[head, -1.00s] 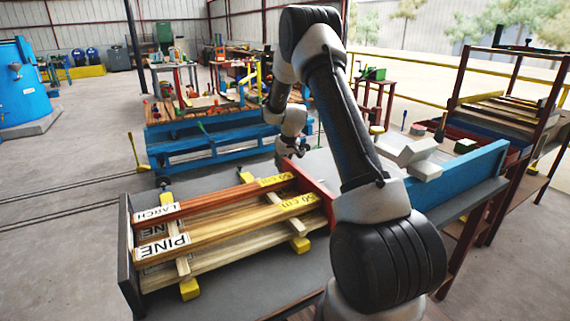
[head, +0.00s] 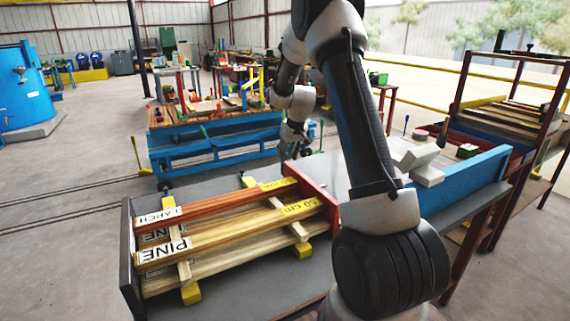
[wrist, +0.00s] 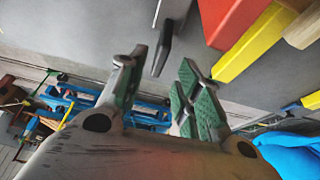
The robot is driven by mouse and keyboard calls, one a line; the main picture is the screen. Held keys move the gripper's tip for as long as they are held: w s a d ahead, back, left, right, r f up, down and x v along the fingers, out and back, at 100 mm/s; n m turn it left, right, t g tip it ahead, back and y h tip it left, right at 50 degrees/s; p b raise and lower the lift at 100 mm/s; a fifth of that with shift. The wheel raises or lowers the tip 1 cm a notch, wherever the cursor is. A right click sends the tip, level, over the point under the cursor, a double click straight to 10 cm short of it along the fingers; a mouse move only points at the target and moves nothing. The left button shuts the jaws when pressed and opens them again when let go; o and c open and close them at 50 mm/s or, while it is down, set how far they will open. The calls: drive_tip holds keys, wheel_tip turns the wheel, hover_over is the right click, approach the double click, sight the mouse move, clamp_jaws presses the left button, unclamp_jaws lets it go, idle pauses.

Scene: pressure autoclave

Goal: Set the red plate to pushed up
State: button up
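In the head view the red plate (head: 319,196) stands upright across the right-hand end of the stack of boards. My arm hides the area beyond its right side. My gripper (head: 289,151) is past the plate's far end, close to the grey tabletop; its fingers are small and dark there. In the wrist view my gripper (wrist: 160,85) has its two fingers spread with a clear gap and nothing between them. A red piece shows at the top of the wrist view, right of the fingers; I cannot tell whether it is the plate or a board.
The boards (head: 225,226), labelled LARCH and PINE, lie on yellow blocks (head: 190,293). A dark grey bar (wrist: 164,46) lies just beyond the fingertips. White blocks (head: 424,160) and a blue rail (head: 462,183) are at right. A blue bench (head: 215,145) stands behind.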

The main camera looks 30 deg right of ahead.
drive_tip(key=shift+v, duration=1.55)
drive_tip(key=s+a+r, duration=0.4)
drive_tip(key=s+r, duration=0.4)
drive_tip(key=s, duration=0.2)
drive_tip(key=s+a+r, duration=0.5)
drive_tip(key=s+r, duration=0.3)
drive_tip(key=s, duration=0.3)
drive_tip(key=s+a, duration=0.2)
drive_tip(key=s, duration=1.8)
drive_tip(key=shift+s+a+f, duration=0.2)
drive_tip(key=shift+a+f, duration=0.05)
drive_tip(key=shift+a, duration=0.05)
